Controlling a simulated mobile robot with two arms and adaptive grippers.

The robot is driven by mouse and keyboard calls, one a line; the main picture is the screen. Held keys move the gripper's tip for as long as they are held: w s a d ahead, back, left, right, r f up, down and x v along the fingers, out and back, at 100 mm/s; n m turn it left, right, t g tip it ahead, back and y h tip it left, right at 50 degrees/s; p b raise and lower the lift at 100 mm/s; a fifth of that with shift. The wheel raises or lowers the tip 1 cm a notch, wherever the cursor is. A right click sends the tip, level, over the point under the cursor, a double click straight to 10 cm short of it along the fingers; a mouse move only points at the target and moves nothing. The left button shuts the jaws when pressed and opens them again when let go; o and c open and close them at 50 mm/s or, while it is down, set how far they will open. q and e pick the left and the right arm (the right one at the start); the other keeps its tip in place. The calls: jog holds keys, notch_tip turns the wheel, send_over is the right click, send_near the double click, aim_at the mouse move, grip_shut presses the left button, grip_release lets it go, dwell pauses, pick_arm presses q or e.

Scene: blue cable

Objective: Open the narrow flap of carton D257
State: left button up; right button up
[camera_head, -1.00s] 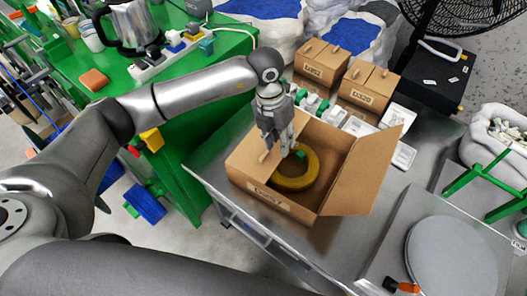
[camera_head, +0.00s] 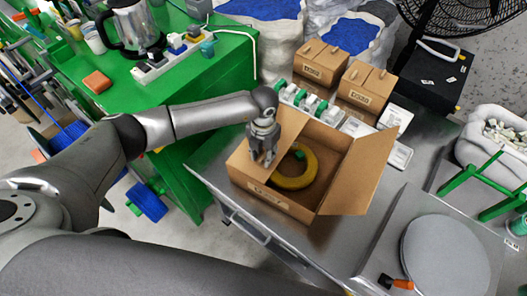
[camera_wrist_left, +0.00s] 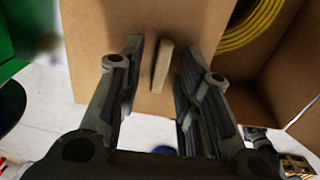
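The carton (camera_head: 330,207) stands open on the metal table, and its front label is too small to read. One wide flap stands out at its right. A narrow flap (camera_head: 242,170) covers its left end, and its brown surface fills the upper left wrist view (camera_wrist_left: 105,50). A small upright tab (camera_wrist_left: 162,66) sits on that flap. My left gripper (camera_head: 262,158) is over the flap. Its fingers (camera_wrist_left: 155,75) are apart, one on each side of the tab, with gaps visible. A yellow cable coil (camera_head: 298,178) lies inside the carton. My right gripper is not in view.
Two small closed cartons (camera_head: 322,62) (camera_head: 367,86) and a row of green-and-white parts (camera_head: 300,100) stand behind the carton. A green workbench (camera_head: 175,90) is at left. A round grey plate (camera_head: 445,255) is at right. Bare metal table (camera_head: 400,190) lies between.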

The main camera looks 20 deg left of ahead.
pick_arm(q)
jog(key=shift+c, duration=0.2)
grip_shut()
